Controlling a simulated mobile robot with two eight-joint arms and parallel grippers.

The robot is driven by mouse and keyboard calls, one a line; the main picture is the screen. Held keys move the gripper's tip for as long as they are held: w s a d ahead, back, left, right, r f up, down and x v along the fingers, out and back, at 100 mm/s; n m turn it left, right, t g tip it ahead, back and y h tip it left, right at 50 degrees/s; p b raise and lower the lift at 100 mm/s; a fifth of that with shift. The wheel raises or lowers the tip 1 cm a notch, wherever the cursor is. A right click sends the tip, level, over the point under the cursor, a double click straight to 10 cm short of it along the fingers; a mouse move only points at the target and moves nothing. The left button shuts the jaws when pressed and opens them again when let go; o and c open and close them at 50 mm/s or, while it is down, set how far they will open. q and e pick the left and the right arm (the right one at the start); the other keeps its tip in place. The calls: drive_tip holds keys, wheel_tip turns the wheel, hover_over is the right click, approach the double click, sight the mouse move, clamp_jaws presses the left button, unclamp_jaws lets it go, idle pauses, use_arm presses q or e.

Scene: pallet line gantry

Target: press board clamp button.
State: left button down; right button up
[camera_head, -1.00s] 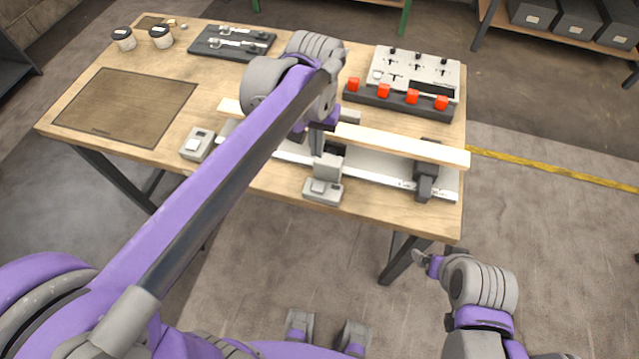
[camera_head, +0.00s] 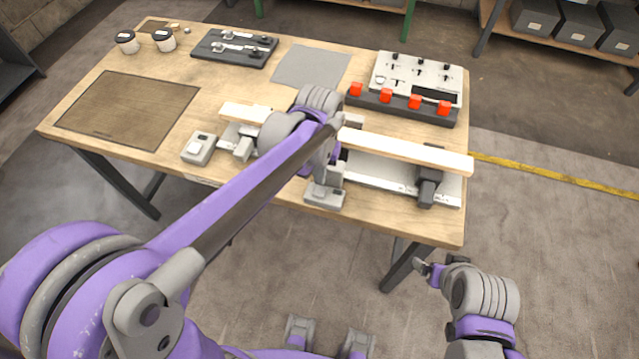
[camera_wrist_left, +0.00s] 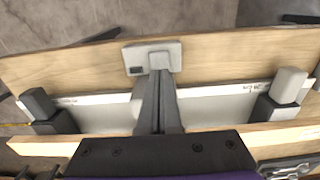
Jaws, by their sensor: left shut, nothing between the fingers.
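A small grey button box (camera_head: 325,197) sits at the front edge of the table, before the clamp fixture. In the left wrist view the box (camera_wrist_left: 137,57) is under my fingertips, which hide its middle. My left gripper (camera_head: 321,183) is shut and empty, pointing down at the top of this box; I cannot tell whether it touches or presses the button. A second grey button box (camera_head: 199,148) stands to the left. A long wooden board (camera_head: 400,150) lies across the clamp fixture (camera_head: 375,180). My right gripper (camera_head: 424,266) hangs off the table at the lower right.
Behind the board are a black strip with red blocks (camera_head: 415,102) and a white panel (camera_head: 418,78). A black tray with metal parts (camera_head: 235,47), two lidded cups (camera_head: 164,40) and a brown mat (camera_head: 128,108) lie farther left. A grey sheet (camera_head: 312,67) lies flat at the back.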

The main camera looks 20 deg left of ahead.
sight(320, 191)
use_arm(q)
drive_tip(key=shift+f, duration=2.15)
drive_tip(key=shift+f, duration=0.1)
